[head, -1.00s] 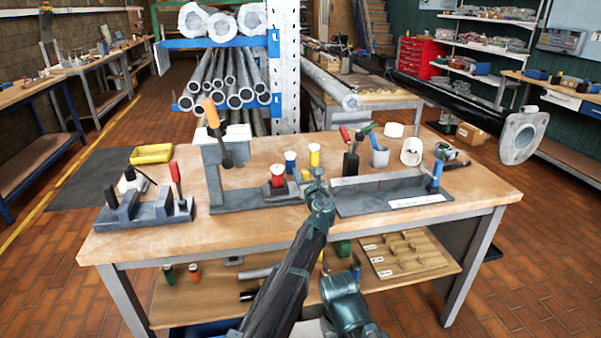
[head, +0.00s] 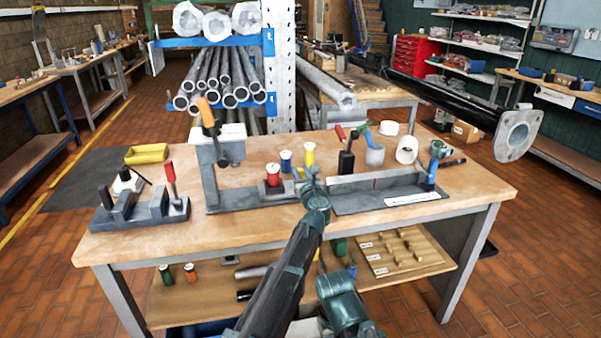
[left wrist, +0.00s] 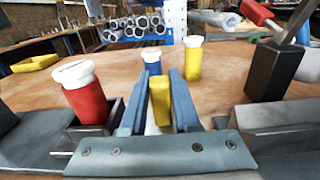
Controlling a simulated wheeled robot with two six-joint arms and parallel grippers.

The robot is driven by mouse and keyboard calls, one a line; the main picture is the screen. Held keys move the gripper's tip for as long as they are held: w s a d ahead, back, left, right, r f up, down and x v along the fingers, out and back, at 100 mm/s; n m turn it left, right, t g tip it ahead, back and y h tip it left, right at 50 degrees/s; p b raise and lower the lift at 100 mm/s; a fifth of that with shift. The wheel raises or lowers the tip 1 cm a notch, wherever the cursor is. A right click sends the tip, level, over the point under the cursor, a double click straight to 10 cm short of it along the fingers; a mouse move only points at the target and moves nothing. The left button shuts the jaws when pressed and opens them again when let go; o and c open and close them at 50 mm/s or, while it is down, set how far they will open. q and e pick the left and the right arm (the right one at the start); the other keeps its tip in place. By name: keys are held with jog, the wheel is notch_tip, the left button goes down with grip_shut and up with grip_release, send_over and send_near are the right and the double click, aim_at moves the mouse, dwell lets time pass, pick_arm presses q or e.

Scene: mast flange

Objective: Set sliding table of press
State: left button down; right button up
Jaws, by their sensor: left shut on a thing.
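The grey press (head: 209,182) stands on the bench left of the middle, with an orange-handled lever (head: 206,112) on top. A white-topped red piece (head: 273,176) stands upright in a dark holder on the press's low base, right of its upright; the piece also shows in the left wrist view (left wrist: 84,97). My left gripper (head: 309,178) is right of that piece. In the left wrist view its two fingers (left wrist: 158,95) are shut on a small yellow block (left wrist: 159,104). I cannot tell how the block joins the press table.
A blue piece (head: 285,161) and a yellow piece (head: 310,153) stand behind my gripper. A grey fixture (head: 365,200) lies to the right, with a black block (head: 346,162) behind it. A clamp base (head: 140,214) is at the left. The bench front is clear.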

aim_at(265, 185)
dwell(0.8)
pick_arm(q)
jog(key=s+a, duration=0.1)
jog(key=a, duration=0.2)
jog(key=s+a, duration=0.1)
jog(key=a, duration=0.3)
jog(key=s+a, duration=0.1)
jog(key=a, duration=0.3)
jog(key=shift+s+a, duration=0.15)
jog(key=shift+s, duration=0.1)
jog(key=c, duration=0.6)
grip_release()
jog(key=shift+a, duration=0.15)
jog(key=shift+c, duration=0.2)
jog(key=shift+s, duration=0.15)
jog(key=v, duration=1.3)
jog(key=shift+s, duration=0.3)
